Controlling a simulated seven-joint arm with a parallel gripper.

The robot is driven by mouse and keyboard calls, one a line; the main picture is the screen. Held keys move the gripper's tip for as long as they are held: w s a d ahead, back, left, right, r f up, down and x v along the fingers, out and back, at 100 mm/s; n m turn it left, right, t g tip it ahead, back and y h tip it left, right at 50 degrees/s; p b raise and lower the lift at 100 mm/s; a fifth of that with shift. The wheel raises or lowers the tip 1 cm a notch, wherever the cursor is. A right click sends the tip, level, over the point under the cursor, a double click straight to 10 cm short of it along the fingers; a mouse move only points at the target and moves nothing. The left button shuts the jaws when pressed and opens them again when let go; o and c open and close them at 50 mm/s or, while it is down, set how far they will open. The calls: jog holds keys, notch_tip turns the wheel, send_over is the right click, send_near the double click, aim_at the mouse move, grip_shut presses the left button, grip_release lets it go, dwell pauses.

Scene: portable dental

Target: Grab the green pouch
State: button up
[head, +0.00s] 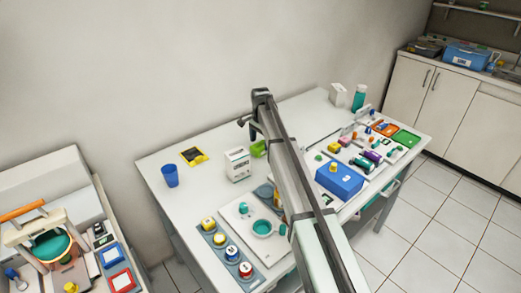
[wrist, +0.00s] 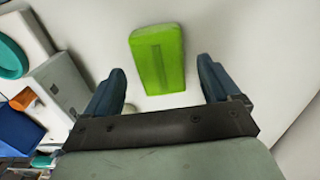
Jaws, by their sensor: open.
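The green pouch (wrist: 158,60) lies flat on the white table, a bright lime-green block shape. In the wrist view it sits just beyond and between my fingertips, with free space on both sides. In the head view the pouch (head: 259,148) shows partly, next to the white box, with the rest hidden by my arm. My gripper (wrist: 160,82) is open and empty, its two dark blue fingers spread wide. In the head view the end of my arm is above the table near the pouch, and my gripper (head: 250,128) is partly hidden there.
A white box (head: 237,164) stands just left of the pouch. A blue cup (head: 170,176) and a yellow-black packet (head: 194,156) are farther left. A blue box (head: 340,180) and several small coloured items lie on the right. The table (head: 215,135) behind the pouch is clear.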

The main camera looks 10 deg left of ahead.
notch_tip(320, 180, down, 3)
jog(key=shift+r, duration=0.15)
jog(key=c, duration=1.1)
